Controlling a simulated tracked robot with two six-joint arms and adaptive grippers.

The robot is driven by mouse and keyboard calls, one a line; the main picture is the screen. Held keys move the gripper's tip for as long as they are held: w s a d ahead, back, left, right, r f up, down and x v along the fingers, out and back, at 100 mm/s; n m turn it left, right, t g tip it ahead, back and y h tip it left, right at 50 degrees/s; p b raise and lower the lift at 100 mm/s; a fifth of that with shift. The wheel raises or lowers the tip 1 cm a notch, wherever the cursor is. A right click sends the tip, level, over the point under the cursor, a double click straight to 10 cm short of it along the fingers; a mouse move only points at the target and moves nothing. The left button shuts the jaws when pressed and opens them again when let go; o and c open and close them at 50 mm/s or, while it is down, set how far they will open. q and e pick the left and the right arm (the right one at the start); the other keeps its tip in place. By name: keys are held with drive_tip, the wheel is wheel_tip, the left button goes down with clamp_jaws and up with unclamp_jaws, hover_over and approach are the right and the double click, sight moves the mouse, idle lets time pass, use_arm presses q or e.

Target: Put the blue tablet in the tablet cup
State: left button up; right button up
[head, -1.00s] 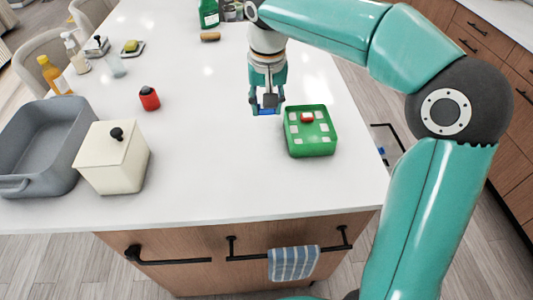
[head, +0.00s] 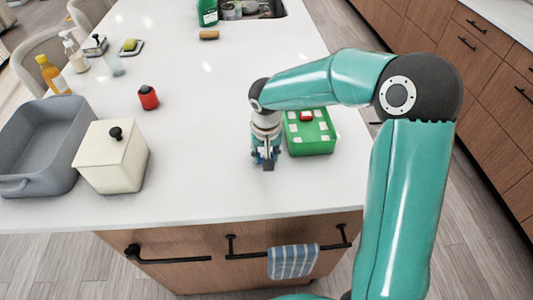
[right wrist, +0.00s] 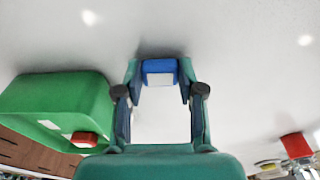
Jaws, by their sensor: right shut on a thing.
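My right gripper (head: 266,162) is shut on the blue tablet (right wrist: 160,70), a small blue block with a white face held between the fingertips in the right wrist view. In the head view the tablet is mostly hidden by the fingers. The gripper is just left of a green box (head: 312,149), apart from it and over the white counter. The box has white squares and a red block (head: 306,116) on it; it also shows at the left of the right wrist view (right wrist: 55,100). I cannot identify a tablet cup for certain. My left gripper is out of view.
On the white counter (head: 205,180) stand a cream lidded canister (head: 110,160), a grey basin (head: 40,140) and a red container (head: 148,98). Bottles stand at far left. A sink (head: 250,9) is at the back. The counter between canister and gripper is clear.

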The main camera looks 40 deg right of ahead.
drive_tip(key=shift+f, duration=0.2)
drive_tip(key=o, duration=0.4)
drive_tip(key=shift+f, duration=0.15)
drive_tip(key=o, duration=0.4)
drive_tip(key=shift+o, duration=0.2)
drive_tip(key=shift+r, duration=0.2)
